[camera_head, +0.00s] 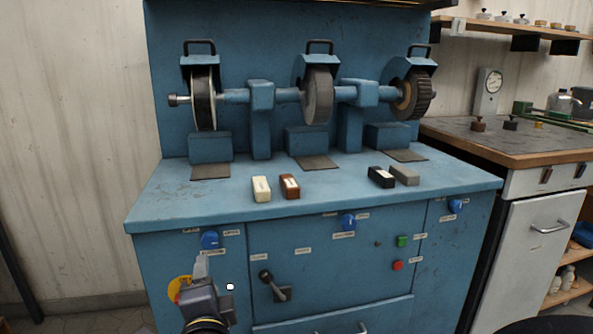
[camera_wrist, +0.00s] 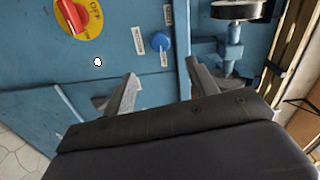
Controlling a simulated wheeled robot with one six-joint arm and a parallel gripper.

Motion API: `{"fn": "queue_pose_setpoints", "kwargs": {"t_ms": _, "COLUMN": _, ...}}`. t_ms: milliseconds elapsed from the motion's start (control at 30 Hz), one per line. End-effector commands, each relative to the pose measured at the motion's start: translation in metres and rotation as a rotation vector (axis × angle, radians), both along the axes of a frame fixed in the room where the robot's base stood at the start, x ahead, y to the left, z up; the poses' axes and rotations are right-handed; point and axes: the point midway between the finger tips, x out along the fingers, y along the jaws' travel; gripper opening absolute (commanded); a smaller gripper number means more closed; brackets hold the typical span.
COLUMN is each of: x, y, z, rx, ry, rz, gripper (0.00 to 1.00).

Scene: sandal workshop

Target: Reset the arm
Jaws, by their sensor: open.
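My gripper (camera_head: 203,262) is in front of the lower left of the blue machine cabinet (camera_head: 220,275), below a blue knob (camera_head: 209,240). In the wrist view my gripper (camera_wrist: 160,76) is open, with nothing visible between the two fingers. The same view shows the blue knob (camera_wrist: 161,41) just beyond the fingertips. A red rotary switch on a yellow disc marked OFF (camera_wrist: 72,14) is at its upper left. In the head view the yellow disc (camera_head: 175,289) is partly hidden behind my gripper.
The blue machine carries three wheels (camera_head: 317,95). On its top (camera_head: 230,205) lie a cream block (camera_head: 261,189), a brown block (camera_head: 290,187), a black block (camera_head: 381,177) and a grey block (camera_head: 405,176). A lever (camera_head: 275,286) projects from the front. A wooden-edged bench (camera_head: 490,140) stands at right.

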Motion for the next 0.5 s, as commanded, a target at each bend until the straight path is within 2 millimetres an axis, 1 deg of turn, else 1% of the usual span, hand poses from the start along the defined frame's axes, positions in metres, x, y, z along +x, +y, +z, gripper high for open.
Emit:
{"fn": "queue_pose_setpoints", "kwargs": {"t_ms": 33, "x": 0.014, "y": 0.003, "z": -0.004, "rx": 0.001, "ry": -0.001, "rz": -0.005, "gripper": 0.55}}
{"fn": "queue_pose_setpoints", "kwargs": {"t_ms": 100, "x": 0.029, "y": 0.006, "z": -0.005, "rx": 0.001, "ry": 0.000, "rz": -0.007, "gripper": 0.55}}
{"fn": "queue_pose_setpoints", "kwargs": {"t_ms": 500, "x": 0.104, "y": 0.024, "z": -0.007, "rx": 0.001, "ry": 0.000, "rz": -0.004, "gripper": 0.55}}
